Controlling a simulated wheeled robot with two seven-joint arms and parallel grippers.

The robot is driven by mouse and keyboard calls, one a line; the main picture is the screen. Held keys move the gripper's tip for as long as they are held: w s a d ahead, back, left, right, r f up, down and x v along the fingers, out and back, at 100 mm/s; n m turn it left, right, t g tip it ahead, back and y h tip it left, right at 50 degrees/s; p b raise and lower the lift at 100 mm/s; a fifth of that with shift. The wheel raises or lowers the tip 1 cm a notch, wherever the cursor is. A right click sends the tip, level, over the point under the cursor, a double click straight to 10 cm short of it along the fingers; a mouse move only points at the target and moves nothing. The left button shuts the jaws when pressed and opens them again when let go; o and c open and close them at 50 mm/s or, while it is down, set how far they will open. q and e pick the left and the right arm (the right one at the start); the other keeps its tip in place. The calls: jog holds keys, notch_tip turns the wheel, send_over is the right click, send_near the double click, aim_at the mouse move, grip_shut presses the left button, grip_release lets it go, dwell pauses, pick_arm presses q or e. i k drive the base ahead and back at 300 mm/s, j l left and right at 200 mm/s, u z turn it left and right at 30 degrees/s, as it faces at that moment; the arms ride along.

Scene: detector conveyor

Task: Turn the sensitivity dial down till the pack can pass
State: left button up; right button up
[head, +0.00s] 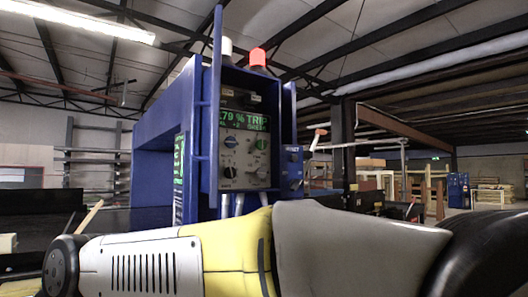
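A blue detector cabinet (158,130) stands in the middle, with a grey control panel (245,155) on its front. Its display (243,121) reads "79 % TRIP" in green, with smaller text below partly legible. Below it are a blue-marked control (231,141), a green button (262,144) and two dark knobs, one at left (230,172) and one at right (262,172). The labels are too small to tell which is the sensitivity dial. No pack can be made out. A yellow, grey and white arm of mine crosses the bottom, below the panel. Neither gripper shows.
A white lamp (226,46) and a red lamp (257,58) top the cabinet. A small blue box marked "RESET" (293,168) is at its right. A dark surface, probably the conveyor (40,215), lies at left. Racks and pallets stand far behind.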

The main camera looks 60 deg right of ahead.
aim_at(230, 173)
jog(key=l+z, duration=0.25)
jog(key=z, duration=0.2)
jog(key=i+l+z, duration=0.15)
jog(key=z, duration=0.25)
jog(key=i+l+z, duration=0.15)
jog(key=z, duration=0.3)
jog(key=i+l+z, duration=0.15)
jog(key=z, duration=0.25)
jog(key=i+l, duration=0.2)
jog(key=i, duration=0.2)
